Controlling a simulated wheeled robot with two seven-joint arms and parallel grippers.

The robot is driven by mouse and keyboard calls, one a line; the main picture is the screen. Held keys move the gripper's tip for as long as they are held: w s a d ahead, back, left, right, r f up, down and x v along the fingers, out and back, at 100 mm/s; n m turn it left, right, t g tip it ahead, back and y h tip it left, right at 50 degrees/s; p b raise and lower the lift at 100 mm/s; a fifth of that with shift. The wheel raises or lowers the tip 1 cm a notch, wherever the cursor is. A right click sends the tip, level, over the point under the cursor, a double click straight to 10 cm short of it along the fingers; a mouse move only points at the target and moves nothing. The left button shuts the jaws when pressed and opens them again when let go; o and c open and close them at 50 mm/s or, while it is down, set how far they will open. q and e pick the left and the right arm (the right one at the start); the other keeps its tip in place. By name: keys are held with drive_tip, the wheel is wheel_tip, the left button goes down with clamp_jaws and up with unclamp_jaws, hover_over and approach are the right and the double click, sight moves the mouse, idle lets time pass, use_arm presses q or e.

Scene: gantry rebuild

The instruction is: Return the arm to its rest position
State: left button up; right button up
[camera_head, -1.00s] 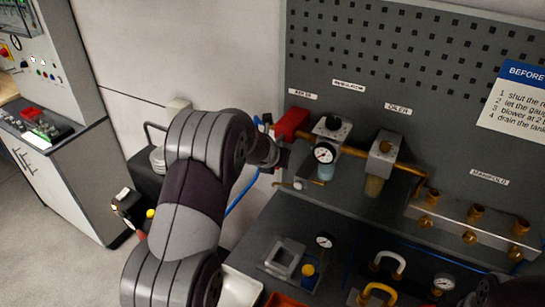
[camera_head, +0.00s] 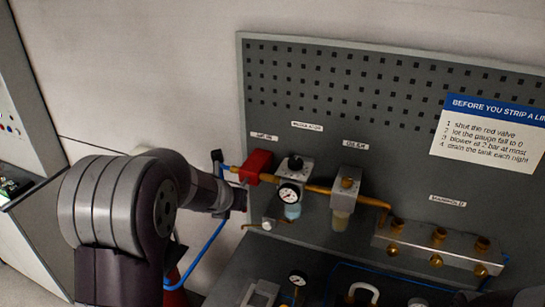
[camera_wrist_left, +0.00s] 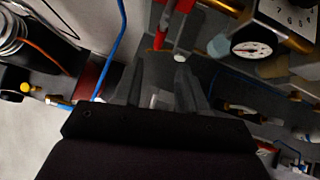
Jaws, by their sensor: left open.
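My left arm (camera_head: 115,205) comes in from the left in the head view, bent, with its wrist near the pegboard's left edge. My left gripper (camera_wrist_left: 155,80) is open in the left wrist view, its two grey fingers apart with nothing between them. In the head view the gripper end is dark and small, just below and left of the red valve (camera_head: 256,166); its fingers are hard to make out. My right gripper is not identifiable in either view.
The pegboard (camera_head: 330,85) carries a regulator with a gauge (camera_head: 289,193), an oiler (camera_head: 344,198) and a manifold (camera_head: 437,247). A blue hose (camera_head: 205,250) hangs beside my left wrist. A grey cabinet (camera_head: 30,225) stands at left. The wall above my arm is clear.

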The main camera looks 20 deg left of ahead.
use_arm(q)
drive_tip(key=s+d+f+n+g+b, duration=0.2)
drive_tip(key=s+f+n, duration=0.4)
drive_tip(key=n, duration=0.5)
drive_tip(key=s+d+f+n+g+b, duration=0.3)
drive_tip(key=s+n, duration=0.6)
drive_tip(key=n, duration=0.3)
drive_tip(key=s+d+f+n+g+h+b, duration=0.1)
drive_tip(key=s+d+f+n+g+b, duration=0.1)
drive_tip(key=s+d+f+n+b, duration=0.2)
drive_tip(key=s+f+n+b, duration=0.2)
drive_tip(key=s+f+n, duration=0.2)
drive_tip(key=f+n, duration=0.2)
drive_tip(key=shift+d+n+g, duration=0.2)
drive_tip(key=shift+n+g, duration=0.1)
drive_tip(key=shift+n, duration=0.4)
drive_tip(key=shift+s+r, duration=0.1)
drive_tip(key=shift+s, duration=0.1)
